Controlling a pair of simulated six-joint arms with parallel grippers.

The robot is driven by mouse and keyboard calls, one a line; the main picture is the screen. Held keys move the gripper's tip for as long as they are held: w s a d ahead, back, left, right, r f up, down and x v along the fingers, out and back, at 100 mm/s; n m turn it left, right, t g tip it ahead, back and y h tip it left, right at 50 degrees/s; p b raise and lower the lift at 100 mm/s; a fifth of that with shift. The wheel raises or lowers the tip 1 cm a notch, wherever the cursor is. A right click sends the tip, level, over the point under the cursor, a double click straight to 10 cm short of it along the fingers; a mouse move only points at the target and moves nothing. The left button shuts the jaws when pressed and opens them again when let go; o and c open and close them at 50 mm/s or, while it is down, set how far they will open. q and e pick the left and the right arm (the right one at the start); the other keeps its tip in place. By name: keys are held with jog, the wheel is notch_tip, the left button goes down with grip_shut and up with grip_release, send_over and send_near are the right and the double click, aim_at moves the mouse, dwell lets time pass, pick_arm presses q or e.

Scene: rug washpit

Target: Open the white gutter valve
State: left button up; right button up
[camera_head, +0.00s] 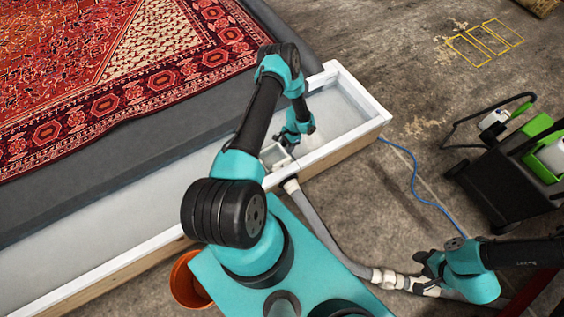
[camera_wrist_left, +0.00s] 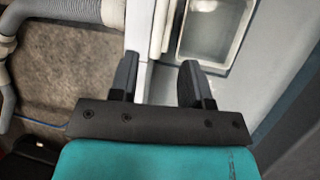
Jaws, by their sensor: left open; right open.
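A grey hose (camera_head: 323,228) runs from the gutter's outlet to white pipe fittings (camera_head: 384,277) on the floor at the lower right; these look like the white valve, but its handle is not clear. My right gripper (camera_head: 428,276) is open close beside the fittings' right end; contact cannot be told. My left gripper (camera_head: 288,141) is open and empty over the white gutter (camera_head: 347,103), by a small white box (camera_head: 268,156) at its inner wall. In the left wrist view the open fingers (camera_wrist_left: 158,78) point toward the box's rim (camera_wrist_left: 180,52).
A red patterned rug (camera_head: 100,75) lies on the grey platform beyond the gutter. An orange bucket (camera_head: 186,282) stands below the gutter. A black and green machine (camera_head: 500,180) and a blue cord (camera_head: 413,175) are at the right. Bare concrete lies between.

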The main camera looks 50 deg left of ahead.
aim_at(282, 161)
pick_arm(q)
jog(key=x, duration=1)
jog(key=shift+s+d+f, duration=0.1)
jog(key=shift+s+f, duration=0.05)
jog(key=shift+f, duration=0.1)
grip_shut()
